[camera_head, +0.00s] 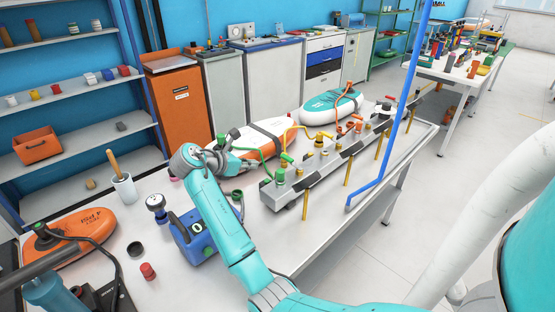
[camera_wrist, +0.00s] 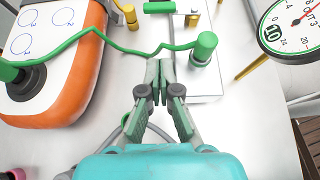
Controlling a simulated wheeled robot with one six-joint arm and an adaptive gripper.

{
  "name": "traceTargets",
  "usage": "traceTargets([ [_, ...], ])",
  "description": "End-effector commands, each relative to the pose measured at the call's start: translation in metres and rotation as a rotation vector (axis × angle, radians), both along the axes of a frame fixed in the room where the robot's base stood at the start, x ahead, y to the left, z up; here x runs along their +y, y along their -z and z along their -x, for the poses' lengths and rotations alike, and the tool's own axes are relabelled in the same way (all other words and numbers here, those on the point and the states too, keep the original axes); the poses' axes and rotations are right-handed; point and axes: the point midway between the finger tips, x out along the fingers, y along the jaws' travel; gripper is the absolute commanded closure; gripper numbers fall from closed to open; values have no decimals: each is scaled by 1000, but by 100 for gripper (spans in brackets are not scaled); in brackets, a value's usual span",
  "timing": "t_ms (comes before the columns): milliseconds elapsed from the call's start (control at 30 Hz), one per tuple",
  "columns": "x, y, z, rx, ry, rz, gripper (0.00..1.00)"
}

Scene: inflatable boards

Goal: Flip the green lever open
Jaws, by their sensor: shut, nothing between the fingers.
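In the wrist view a flat green lever (camera_wrist: 159,7) lies across the top edge, partly cut off, above the pale manifold block. An upright green cylinder (camera_wrist: 205,46) stands on the same block, with a green hose (camera_wrist: 110,38) running leftward near it. My gripper (camera_wrist: 160,68) is shut and empty, its fingertips below the lever in the picture and left of the cylinder, apart from both. In the head view my gripper (camera_head: 240,163) is at the left of the manifold's near end, where the green cylinder (camera_head: 279,175) shows. I cannot clearly tell the lever there.
The manifold (camera_head: 325,165) runs along the table with several yellow and orange fittings. An orange board (camera_wrist: 75,85) lies left in the wrist view; a pressure gauge (camera_wrist: 290,25) is right. A blue pump box (camera_head: 195,238) stands beside my arm. A blue upright pole (camera_head: 405,105) crosses the table's right side.

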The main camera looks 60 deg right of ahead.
Motion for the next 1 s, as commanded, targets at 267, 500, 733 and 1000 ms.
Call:
traceTargets([
  [267,-10,6,3,1,2,-1,100],
  [500,-44,26,12,2,3,-1,100],
  [733,-80,48,20,1,3,-1,100],
  [1000,-114,50,28,-1,1,-1,100],
])
